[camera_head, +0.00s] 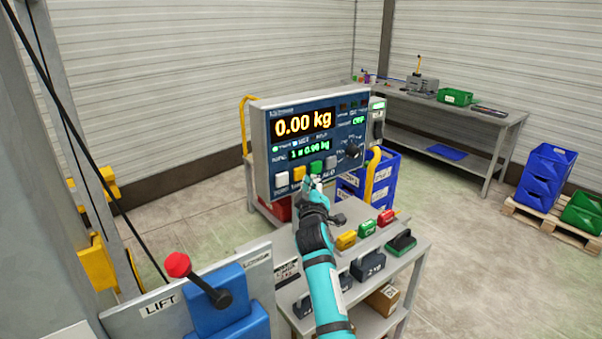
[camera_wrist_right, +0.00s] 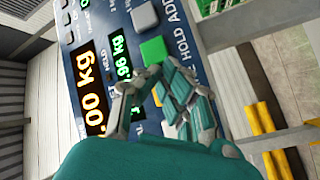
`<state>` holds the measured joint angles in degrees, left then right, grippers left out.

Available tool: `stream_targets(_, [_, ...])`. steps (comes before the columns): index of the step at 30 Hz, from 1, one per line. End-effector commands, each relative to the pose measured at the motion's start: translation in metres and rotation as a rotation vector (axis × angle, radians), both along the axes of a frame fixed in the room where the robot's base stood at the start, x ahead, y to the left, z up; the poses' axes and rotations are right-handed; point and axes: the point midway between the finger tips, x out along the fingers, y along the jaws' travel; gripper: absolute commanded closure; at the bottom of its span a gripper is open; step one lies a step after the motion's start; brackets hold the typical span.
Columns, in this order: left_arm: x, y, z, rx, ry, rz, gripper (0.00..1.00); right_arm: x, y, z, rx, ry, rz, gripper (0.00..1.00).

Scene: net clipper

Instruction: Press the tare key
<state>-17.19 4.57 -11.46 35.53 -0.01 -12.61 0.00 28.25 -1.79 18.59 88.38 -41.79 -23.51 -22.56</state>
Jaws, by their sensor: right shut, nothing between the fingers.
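The scale's control panel (camera_head: 262,150) shows 0.00 kg in amber and a smaller green line below. Along its lower edge sit a white key (camera_head: 281,181), a yellow key (camera_head: 298,173), a green key (camera_head: 315,168) and a grey key (camera_head: 330,162). The labels below are partly hidden; the yellow key's seems to start with T. My right gripper (camera_head: 311,184) is shut and empty, just in front of the yellow and green keys. In the right wrist view its fingers (camera_wrist_right: 150,97) overlap the panel beside the green key (camera_wrist_right: 153,50); I cannot tell whether they touch.
Below, a grey bench (camera_head: 421,246) holds small coloured blocks and dark weights. A lift lever with a red knob (camera_head: 178,264) stands at the front left. Floor on the right is clear up to the blue bins (camera_head: 541,187).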

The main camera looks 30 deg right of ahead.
Motion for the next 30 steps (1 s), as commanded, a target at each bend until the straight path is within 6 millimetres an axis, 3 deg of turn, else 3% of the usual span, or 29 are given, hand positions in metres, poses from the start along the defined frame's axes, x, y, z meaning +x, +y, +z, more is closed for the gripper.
stream_targets(8, [0.000, 0.000, 0.004, 0.000, 0.000, 0.000, 0.07, -0.004, -0.001, 0.001, 0.000, 0.000, 0.000, 1.00])
stream_targets(22, [0.000, 0.000, 0.032, 0.000, 0.000, 0.000, 0.07, -0.047, -0.004, 0.001, 0.000, 0.001, -0.001, 1.00])
stream_targets(30, [0.000, 0.000, 0.032, 0.000, 0.000, 0.000, 0.07, -0.050, -0.004, 0.000, 0.000, -0.001, -0.001, 1.00])
